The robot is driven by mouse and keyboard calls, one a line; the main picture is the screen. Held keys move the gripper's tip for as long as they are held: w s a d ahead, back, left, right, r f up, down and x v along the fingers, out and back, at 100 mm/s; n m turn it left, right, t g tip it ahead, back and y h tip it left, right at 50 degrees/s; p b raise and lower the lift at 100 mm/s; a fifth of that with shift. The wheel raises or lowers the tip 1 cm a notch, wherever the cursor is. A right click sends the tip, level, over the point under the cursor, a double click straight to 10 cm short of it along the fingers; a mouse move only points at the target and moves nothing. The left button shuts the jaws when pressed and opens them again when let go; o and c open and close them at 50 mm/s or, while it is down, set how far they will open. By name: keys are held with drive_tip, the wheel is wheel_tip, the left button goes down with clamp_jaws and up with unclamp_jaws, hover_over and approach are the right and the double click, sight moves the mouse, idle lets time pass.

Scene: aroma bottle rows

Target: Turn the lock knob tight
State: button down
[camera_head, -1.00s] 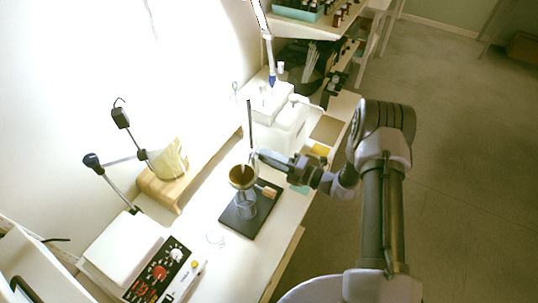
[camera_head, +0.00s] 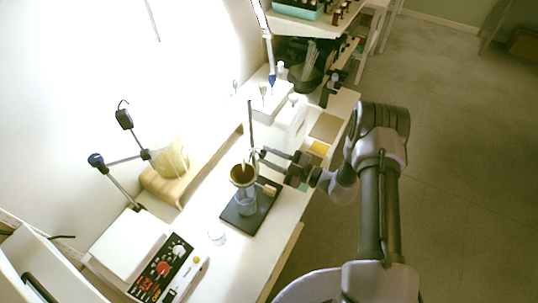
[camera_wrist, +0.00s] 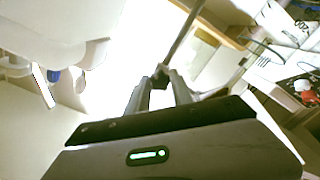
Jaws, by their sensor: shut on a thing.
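A stand with a thin upright rod (camera_head: 250,122) rises from a black base plate (camera_head: 234,219). A brown-filled funnel (camera_head: 242,176) sits on it above a glass beaker (camera_head: 246,203). My gripper (camera_head: 263,153) reaches in from the right, level, beside the rod just above the funnel. In the wrist view my gripper (camera_wrist: 160,88) has its two fingers closed around a small dark knob (camera_wrist: 161,72) by the rod (camera_wrist: 183,32). The knob is mostly hidden between the fingertips, and its tightness cannot be seen.
A wooden stand (camera_head: 165,187) with a cream vessel stands left of the rod. A control box (camera_head: 161,270) with knobs is at the front. White containers (camera_head: 290,122) and a yellow item (camera_head: 319,147) are behind.

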drive_tip(key=m, duration=0.6)
drive_tip(key=shift+p, duration=0.35)
drive_tip(key=m, duration=0.5)
drive_tip(key=shift+m, duration=0.4)
drive_tip(key=c, duration=1.1)
unclamp_jaws()
drive_tip(key=shift+s, duration=0.1)
drive_tip(key=shift+d, duration=0.1)
drive_tip(key=p+v, duration=0.1)
drive_tip(key=v, duration=1.6)
drive_tip(key=shift+s+d+p, duration=0.1)
drive_tip(key=shift+p, duration=0.2)
